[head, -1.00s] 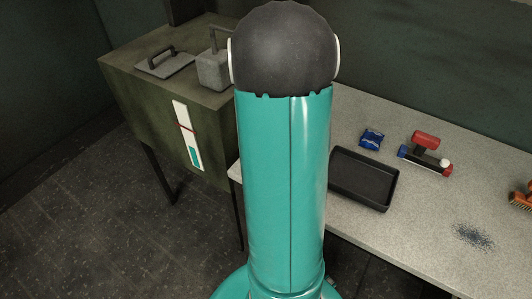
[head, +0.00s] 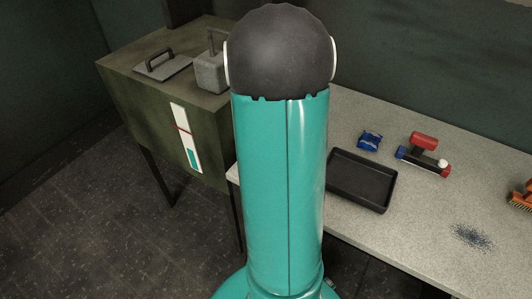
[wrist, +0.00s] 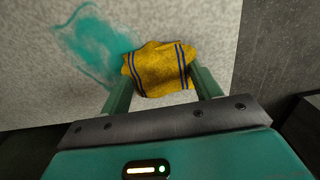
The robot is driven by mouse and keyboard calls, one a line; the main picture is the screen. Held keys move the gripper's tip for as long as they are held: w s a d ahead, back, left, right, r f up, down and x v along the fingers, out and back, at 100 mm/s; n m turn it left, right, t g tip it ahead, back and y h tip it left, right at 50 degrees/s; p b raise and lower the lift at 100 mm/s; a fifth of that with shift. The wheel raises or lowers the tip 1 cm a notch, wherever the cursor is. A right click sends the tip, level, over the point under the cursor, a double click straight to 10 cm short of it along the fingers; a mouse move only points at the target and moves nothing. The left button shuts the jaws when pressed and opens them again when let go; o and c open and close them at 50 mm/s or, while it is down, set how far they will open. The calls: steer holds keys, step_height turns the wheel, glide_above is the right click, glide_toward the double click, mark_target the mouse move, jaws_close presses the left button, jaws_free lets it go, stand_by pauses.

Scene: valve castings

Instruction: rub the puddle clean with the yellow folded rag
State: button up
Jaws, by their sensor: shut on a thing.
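The yellow folded rag (wrist: 160,66) with dark blue stripes is in the wrist view, between the two green fingers of my gripper (wrist: 162,88). The gripper is shut on it, over the pale speckled worktop. The teal puddle (wrist: 92,42) is smeared on that surface to the left of the rag, and its right edge runs up to the rag's left side. I cannot tell whether the rag presses on the surface. In the head view the gripper, rag and puddle do not show; my arm blocks the middle.
In the head view a black tray (head: 361,181), blue crumpled item (head: 369,140), red-handled tool (head: 423,142), dark speckled patch (head: 472,237) and orange brush (head: 522,196) are on the worktop (head: 415,220). A green cabinet (head: 140,95) holds grey castings. The worktop ends at right in the wrist view.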

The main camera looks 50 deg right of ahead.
steer(key=shift+f, duration=0.15)
steer(key=shift+d, duration=0.85)
steer(key=shift+a, duration=0.15)
steer(key=shift+a+r, duration=0.2)
steer(key=shift+a, duration=0.55)
steer(key=shift+d, duration=0.15)
steer(key=shift+w+d+f, duration=0.1)
steer(key=shift+d, duration=0.65)
steer(key=shift+a, duration=0.15)
